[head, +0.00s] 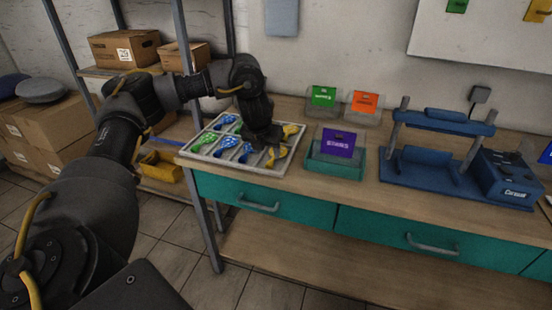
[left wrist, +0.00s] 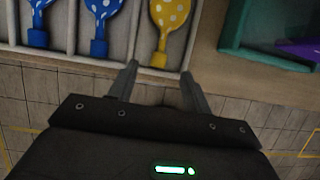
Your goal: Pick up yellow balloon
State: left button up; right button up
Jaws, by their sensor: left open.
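A yellow balloon with white dots (left wrist: 168,22) lies in the right-hand compartment of the white tray in the left wrist view, its neck pointing toward my gripper. In the head view a yellow balloon (head: 281,153) lies at the tray's right side, and more yellow (head: 291,130) shows behind my gripper. My left gripper (head: 268,140) is over the tray's right part. In the left wrist view its open, empty fingers (left wrist: 157,85) sit just short of the yellow balloon's neck. My right gripper is not in view.
The white tray (head: 192,153) also holds blue balloons (left wrist: 103,12) and green ones. A teal bin (head: 335,172) with a purple card stands right of the tray. A blue press (head: 430,170) stands further right. Wooden tabletop shows between them.

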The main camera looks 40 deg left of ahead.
aim_at(269, 162)
pick_arm(q)
jog(key=shift+w+f, duration=0.15)
jog(key=shift+f, duration=0.75)
jog(key=x, duration=0.4)
jog(key=shift+w+a+f, duration=0.1)
jog(key=shift+a+f, duration=0.05)
jog(key=shift+f, duration=0.05)
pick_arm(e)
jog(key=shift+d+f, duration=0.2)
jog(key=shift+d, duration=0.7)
pick_arm(q)
jog(key=c, duration=0.7)
jog(key=shift+c, duration=0.8)
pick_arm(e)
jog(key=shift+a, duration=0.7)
